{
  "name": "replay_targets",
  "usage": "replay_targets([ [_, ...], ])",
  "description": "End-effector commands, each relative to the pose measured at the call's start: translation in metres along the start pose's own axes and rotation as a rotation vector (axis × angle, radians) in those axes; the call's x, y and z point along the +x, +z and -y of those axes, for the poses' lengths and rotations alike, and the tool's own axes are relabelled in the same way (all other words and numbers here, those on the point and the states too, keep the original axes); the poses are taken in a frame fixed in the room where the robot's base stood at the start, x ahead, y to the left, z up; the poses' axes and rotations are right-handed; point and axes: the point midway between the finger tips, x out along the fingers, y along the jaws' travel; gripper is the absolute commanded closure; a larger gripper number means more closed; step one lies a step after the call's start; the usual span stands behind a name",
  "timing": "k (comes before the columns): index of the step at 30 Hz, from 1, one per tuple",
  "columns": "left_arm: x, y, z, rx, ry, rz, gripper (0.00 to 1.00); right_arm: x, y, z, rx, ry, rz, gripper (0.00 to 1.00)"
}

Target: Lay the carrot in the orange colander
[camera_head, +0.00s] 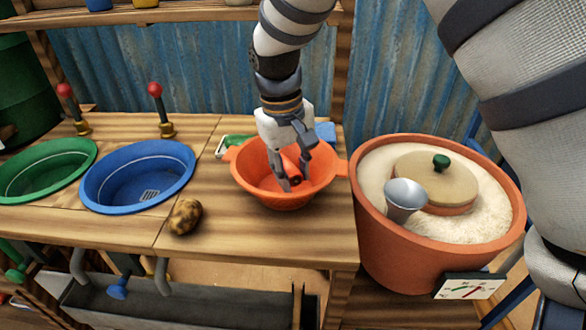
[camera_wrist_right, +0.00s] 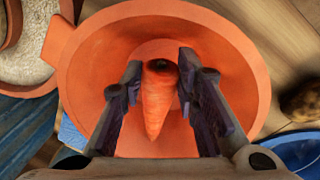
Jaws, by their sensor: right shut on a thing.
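The orange colander (camera_head: 262,198) stands on the wooden counter, and it fills most of the right wrist view (camera_wrist_right: 222,55). My right gripper (camera_head: 292,183) reaches down into the colander from above. It is shut on the carrot (camera_head: 291,164), which is partly hidden by the fingers in the head view. In the right wrist view the carrot (camera_wrist_right: 157,98) sits between the two fingers, thick end away and tip towards the wrist. I cannot tell whether the carrot touches the colander's bottom. My left gripper is not in view.
A potato (camera_head: 185,217) lies on the counter left of the colander. A blue basin (camera_head: 138,178) and a green basin (camera_head: 45,170) are set further left. A large terracotta pot (camera_head: 395,262) with pale grain, a lid and a metal scoop stands close on the right.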

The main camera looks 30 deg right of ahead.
Motion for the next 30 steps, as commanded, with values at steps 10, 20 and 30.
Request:
replay_targets([
  [10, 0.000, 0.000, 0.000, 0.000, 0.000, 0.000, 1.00, 0.001, 0.000, 0.000, 0.000, 0.000, 0.000, 1.00],
  [20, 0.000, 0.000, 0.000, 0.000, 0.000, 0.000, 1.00, 0.001, 0.000, 0.000, 0.000, 0.000, 0.000, 0.48],
  [30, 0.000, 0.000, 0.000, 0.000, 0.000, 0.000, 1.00, -0.023, -0.001, 0.000, 0.000, 0.000, -0.005, 0.48],
])
